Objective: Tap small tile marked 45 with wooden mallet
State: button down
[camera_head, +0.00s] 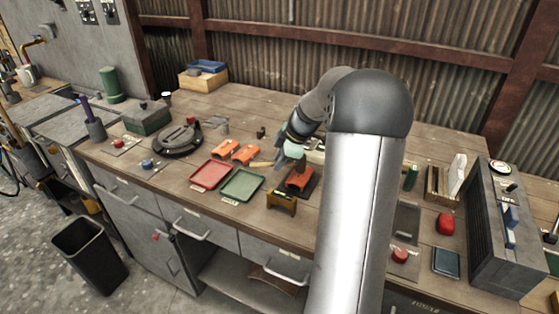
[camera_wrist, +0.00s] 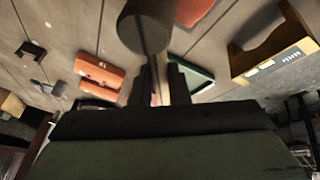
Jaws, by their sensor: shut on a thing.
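The wooden mallet shows in the wrist view with its dark round head (camera_wrist: 147,28) at the top centre. Its pale handle runs down from the head between my fingers. My gripper (camera_wrist: 160,88) is shut on that handle. In the head view my gripper (camera_head: 284,160) is above the middle of the bench, partly hidden by my arm. A wooden stand (camera_head: 281,202) is on the bench near the gripper. It also shows in the wrist view (camera_wrist: 243,66), with small pale plates on its front. I cannot read a 45 on any tile.
A red tray (camera_head: 209,174) and a green tray (camera_head: 241,185) lie left of the stand. Orange blocks (camera_head: 246,153) lie behind them. An orange device (camera_head: 299,179) on a dark base is close to the gripper. A large grey box (camera_head: 507,245) stands at the right.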

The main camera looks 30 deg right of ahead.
jog(key=shift+f+b, duration=0.3)
jog(key=shift+f, duration=0.2)
jog(key=shift+r+p, duration=1.95)
jog(key=shift+r, duration=2.2)
